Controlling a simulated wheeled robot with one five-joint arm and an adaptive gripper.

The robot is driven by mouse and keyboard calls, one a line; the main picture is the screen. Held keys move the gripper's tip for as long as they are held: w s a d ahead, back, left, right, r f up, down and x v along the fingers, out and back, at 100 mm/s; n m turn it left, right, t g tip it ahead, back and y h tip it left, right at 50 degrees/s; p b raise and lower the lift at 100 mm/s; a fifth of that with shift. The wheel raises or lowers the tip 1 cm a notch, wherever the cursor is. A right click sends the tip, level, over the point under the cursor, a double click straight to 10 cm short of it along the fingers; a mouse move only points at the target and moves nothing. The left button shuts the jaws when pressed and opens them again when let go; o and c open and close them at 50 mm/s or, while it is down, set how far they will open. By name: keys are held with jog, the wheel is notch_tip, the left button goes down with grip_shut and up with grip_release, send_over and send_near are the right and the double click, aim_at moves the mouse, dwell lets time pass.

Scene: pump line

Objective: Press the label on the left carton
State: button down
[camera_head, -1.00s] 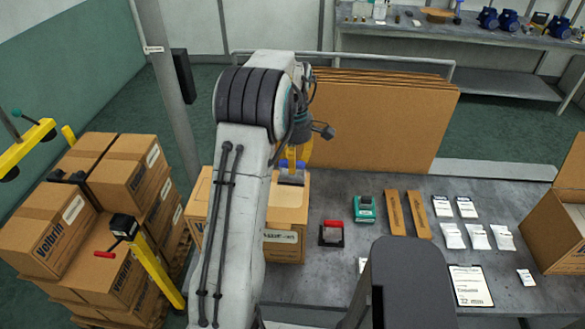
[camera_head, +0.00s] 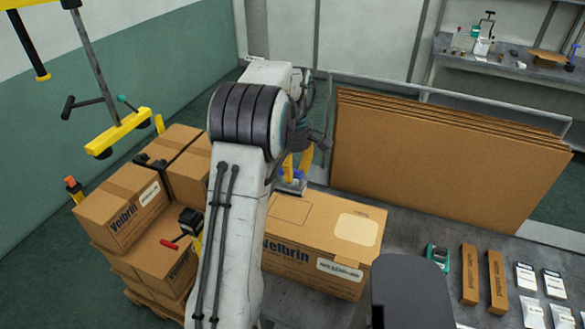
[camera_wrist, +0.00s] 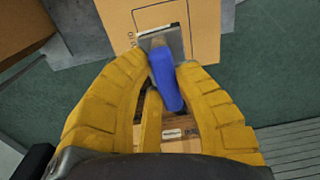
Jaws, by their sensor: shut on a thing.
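The left carton (camera_head: 312,212), brown with Velbrin print, sits on the grey bench in the head view. Its top bears a pale blank patch (camera_head: 357,229) and an outlined rectangle; a white printed label (camera_head: 340,270) is on its front side. My gripper (camera_head: 297,168) is at the carton's back left edge, with yellow fingers shut on a blue-handled tool (camera_wrist: 166,80). The tool's grey flat head (camera_wrist: 165,40) overlaps the carton top (camera_wrist: 206,30) in the wrist view. I cannot tell whether it touches. My arm hides the carton's left end.
Stacked cartons (camera_head: 122,215) stand on a pallet at left, with yellow lifting gear (camera_head: 118,132) above. A green device (camera_head: 437,256), two brown strips (camera_head: 483,275) and white packets lie at right.

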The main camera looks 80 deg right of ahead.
aim_at(292, 183)
jog(key=shift+w+a+f+m, duration=0.1)
jog(key=shift+a+f+m, duration=0.1)
jog(key=shift+m, duration=0.1)
jog(key=shift+f, duration=3.3)
jog(key=shift+f+b, duration=0.45)
jog(key=shift+f, duration=0.15)
jog(key=shift+r+p, duration=0.55)
jog(key=shift+r, duration=3)
